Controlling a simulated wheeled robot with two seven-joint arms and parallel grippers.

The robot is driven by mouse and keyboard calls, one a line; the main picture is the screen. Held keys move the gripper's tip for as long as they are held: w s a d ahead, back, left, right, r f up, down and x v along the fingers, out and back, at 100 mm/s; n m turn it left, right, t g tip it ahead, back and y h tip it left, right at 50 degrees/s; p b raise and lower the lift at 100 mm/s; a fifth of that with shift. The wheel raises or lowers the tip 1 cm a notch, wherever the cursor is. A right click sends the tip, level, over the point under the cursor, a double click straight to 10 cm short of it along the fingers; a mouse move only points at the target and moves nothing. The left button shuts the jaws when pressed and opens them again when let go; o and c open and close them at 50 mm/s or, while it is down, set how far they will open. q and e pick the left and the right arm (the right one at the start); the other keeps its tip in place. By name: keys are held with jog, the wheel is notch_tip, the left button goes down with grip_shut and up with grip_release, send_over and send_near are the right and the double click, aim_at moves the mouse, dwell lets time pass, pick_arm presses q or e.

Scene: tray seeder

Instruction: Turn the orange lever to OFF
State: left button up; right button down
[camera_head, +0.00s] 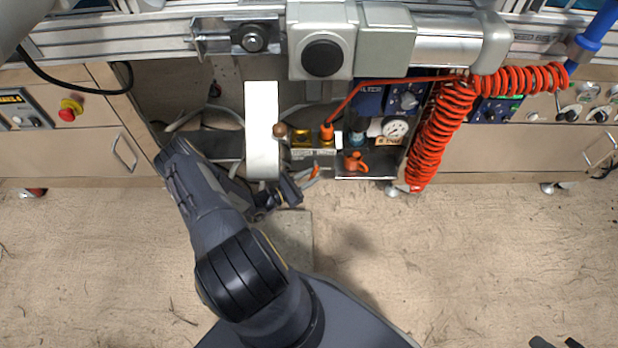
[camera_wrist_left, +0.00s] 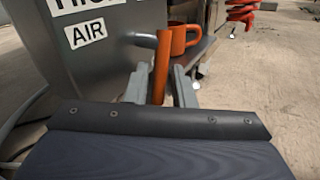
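The orange lever (camera_wrist_left: 161,68) stands upright in the left wrist view, in front of a grey box face lettered "AIR". In the head view its small orange end (camera_head: 315,172) shows beside my left gripper (camera_head: 285,196). In the left wrist view the two grey fingers of my left gripper (camera_wrist_left: 160,88) stand on either side of the lever's lower part. Narrow gaps seem to show, so the fingers look open around it. The lever's pivot is hidden. My right gripper (camera_head: 557,343) shows only as two dark tips, apart, at the bottom right edge.
An orange cup-like part (camera_head: 355,162) sits just right of the lever; it also shows behind it in the wrist view (camera_wrist_left: 184,38). A white panel (camera_head: 262,130) stands close above my gripper. A red coiled hose (camera_head: 437,140) hangs to the right. The floor in front is mostly clear.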

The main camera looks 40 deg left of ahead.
pick_arm(q)
grip_shut()
jog(key=t+b, duration=0.1)
jog(key=n+t+b, duration=0.1)
jog(key=b, duration=0.1)
jog(key=n+b, duration=0.1)
jog(key=b, duration=0.1)
jog(key=shift+w+d+f+t+h, duration=0.25)
jog(key=shift+d+f+t+h, duration=0.05)
jog(key=shift+d+t, duration=0.1)
grip_release()
jog(key=p+v, duration=0.2)
jog(key=v, duration=0.5)
jog(key=shift+s, duration=0.4)
